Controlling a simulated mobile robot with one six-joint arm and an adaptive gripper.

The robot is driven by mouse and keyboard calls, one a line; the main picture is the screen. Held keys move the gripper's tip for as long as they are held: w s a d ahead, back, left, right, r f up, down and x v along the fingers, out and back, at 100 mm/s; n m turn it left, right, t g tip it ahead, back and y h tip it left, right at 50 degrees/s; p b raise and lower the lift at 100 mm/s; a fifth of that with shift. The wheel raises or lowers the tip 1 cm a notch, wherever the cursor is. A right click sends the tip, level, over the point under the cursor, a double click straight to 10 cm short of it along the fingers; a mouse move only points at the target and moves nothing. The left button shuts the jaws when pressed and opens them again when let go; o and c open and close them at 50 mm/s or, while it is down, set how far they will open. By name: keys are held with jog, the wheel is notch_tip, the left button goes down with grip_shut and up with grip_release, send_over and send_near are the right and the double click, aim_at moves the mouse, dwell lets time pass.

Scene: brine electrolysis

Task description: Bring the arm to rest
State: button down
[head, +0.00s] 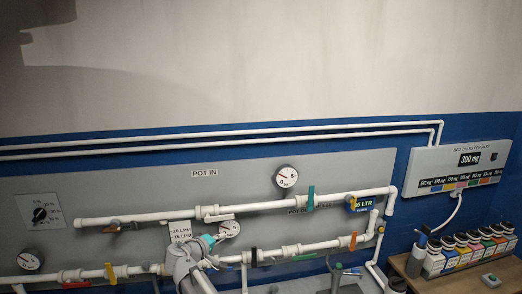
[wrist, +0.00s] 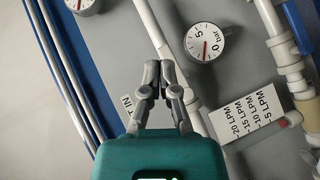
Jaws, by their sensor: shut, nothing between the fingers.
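My gripper (wrist: 158,78) is in the wrist view, with its two grey fingers together and nothing between them. Its teal body fills the bottom of that view. In the head view my gripper (head: 220,237) is small, in front of the lower middle of the grey pipe panel (head: 120,190), and my arm rises from the bottom edge below it. In the wrist view the fingertips overlap the white pipe (wrist: 154,30) in the picture; I cannot tell whether they touch it. A round gauge (wrist: 208,42) shows right of the fingertips.
White pipes (head: 265,206) with coloured valve handles cross the panel. A flow label (wrist: 248,115) is right of the gripper in the wrist view. At the right, a white dosing box (head: 458,172) hangs above a wooden shelf (head: 440,278) with several bottles (head: 465,248). The upper wall is bare.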

jog(key=s+d+f+m+g+y+b, duration=0.1)
jog(key=s+d+f+m+g+b, duration=0.25)
jog(key=d+f, duration=0.6)
jog(key=s+d+f+m+g+b, duration=0.1)
jog(key=s+d+f+g+b, duration=0.25)
jog(key=d+f+b, duration=0.4)
jog(key=s+d+f+m+g+y+b, duration=0.4)
jog(key=s+d+f+b, duration=0.4)
jog(key=s+d+f, duration=0.5)
notch_tip(320, 180, down, 3)
jog(key=g+y, duration=0.1)
jog(key=y, duration=0.1)
jog(key=shift+d+g+y, duration=0.2)
jog(key=shift+g+y, duration=0.1)
